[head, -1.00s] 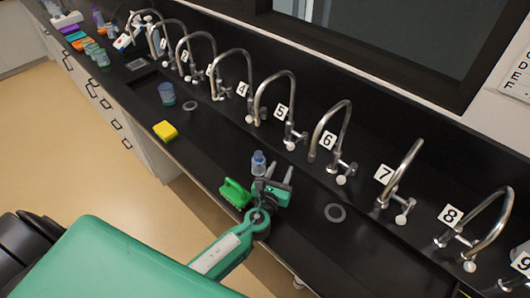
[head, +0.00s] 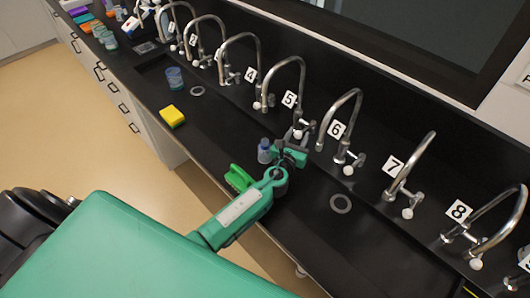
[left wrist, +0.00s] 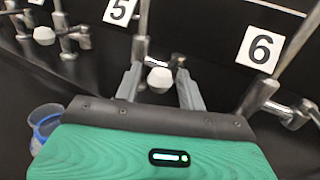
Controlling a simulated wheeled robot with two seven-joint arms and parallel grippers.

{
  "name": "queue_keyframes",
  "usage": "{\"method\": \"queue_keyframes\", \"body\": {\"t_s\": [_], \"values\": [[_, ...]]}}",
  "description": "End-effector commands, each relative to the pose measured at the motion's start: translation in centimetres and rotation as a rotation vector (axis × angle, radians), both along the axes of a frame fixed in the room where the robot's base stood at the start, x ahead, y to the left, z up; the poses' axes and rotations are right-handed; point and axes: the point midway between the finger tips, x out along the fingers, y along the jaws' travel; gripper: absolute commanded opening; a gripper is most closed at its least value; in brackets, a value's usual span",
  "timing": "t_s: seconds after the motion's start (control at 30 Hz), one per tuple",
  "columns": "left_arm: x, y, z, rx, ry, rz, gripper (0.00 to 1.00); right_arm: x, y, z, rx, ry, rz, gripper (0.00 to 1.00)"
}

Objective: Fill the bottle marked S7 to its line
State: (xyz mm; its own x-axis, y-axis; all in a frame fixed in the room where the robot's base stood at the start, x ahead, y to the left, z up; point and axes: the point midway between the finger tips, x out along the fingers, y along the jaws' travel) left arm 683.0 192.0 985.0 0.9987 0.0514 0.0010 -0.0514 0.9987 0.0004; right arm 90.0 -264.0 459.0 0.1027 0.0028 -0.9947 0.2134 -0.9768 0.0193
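A small clear bluish bottle (head: 264,151) stands on the black counter just left of my left gripper; its marking is not readable. A blue-rimmed clear vessel, likely the same bottle, shows at the lower left of the left wrist view (left wrist: 45,123). My left gripper (head: 297,138) is open at tap 5, and its two fingers (left wrist: 160,88) point at the white knob (left wrist: 159,79) of that tap, which appears between them. I cannot tell whether they touch it. The number 5 plate (head: 290,99) is behind. My right gripper is not in view.
A row of numbered curved taps runs along the back; tap 6 (head: 348,130) is just right of my gripper. A green object (head: 238,178), a yellow sponge (head: 172,116) and a blue clear cup (head: 174,78) are on the left. The counter right of my gripper is clear around a ring (head: 341,203).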

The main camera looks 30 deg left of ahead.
Motion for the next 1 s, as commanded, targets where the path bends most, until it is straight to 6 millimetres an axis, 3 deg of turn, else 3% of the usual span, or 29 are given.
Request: {"method": "queue_keyframes", "body": {"t_s": [0.47, 1.0], "values": [[0.2, -0.1, 0.0, -0.001, 0.001, 0.000, 0.40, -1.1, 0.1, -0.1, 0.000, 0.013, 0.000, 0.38], [0.1, -4.4, 0.0, -0.001, 0.001, 0.000, 0.40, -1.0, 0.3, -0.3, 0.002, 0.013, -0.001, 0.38]]}}
